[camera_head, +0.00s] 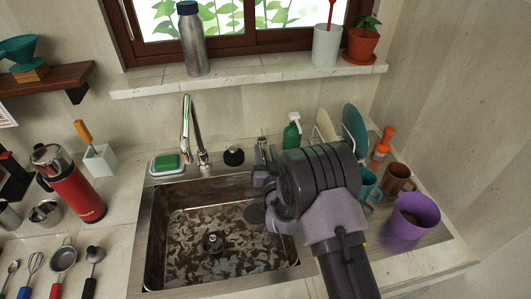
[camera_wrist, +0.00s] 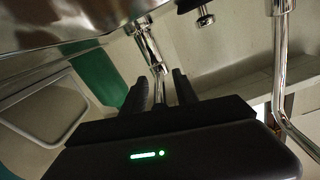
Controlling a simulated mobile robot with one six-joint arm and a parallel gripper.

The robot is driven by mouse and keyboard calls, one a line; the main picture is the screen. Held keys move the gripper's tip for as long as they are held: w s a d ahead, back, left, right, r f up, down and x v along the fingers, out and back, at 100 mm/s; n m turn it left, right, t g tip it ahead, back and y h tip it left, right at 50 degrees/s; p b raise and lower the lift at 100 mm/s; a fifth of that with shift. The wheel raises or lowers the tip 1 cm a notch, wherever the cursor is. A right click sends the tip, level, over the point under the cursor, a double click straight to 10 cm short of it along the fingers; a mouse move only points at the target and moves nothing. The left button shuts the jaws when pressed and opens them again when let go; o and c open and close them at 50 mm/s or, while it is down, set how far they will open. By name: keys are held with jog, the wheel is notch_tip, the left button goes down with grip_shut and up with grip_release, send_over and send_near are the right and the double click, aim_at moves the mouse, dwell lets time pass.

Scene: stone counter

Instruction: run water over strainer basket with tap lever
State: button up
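The tap lever (camera_head: 262,150) is a small chrome post behind the sink, left of the green bottle. In the wrist view the chrome lever (camera_wrist: 149,45) slants down, its thin rod running between my two dark fingers. My gripper (camera_wrist: 162,88) is open around the rod, with a narrow gap showing; contact is unclear. In the head view my gripper (camera_head: 262,180) is over the sink's right back edge, partly hidden by my wrist. The strainer basket (camera_head: 213,242) sits in the middle of the sink floor. The chrome tap (camera_head: 198,135) stands left of the lever; no stream shows.
A black round item (camera_head: 233,156) stands between tap and lever. A green bottle (camera_head: 292,132), plates (camera_head: 354,130), mugs and a purple pot (camera_head: 414,218) crowd the right. A green sponge (camera_head: 166,162) is at left. The sink (camera_head: 158,250) is open at left.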

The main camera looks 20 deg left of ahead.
jog(key=shift+c, duration=0.4)
grip_shut()
dwell(0.9)
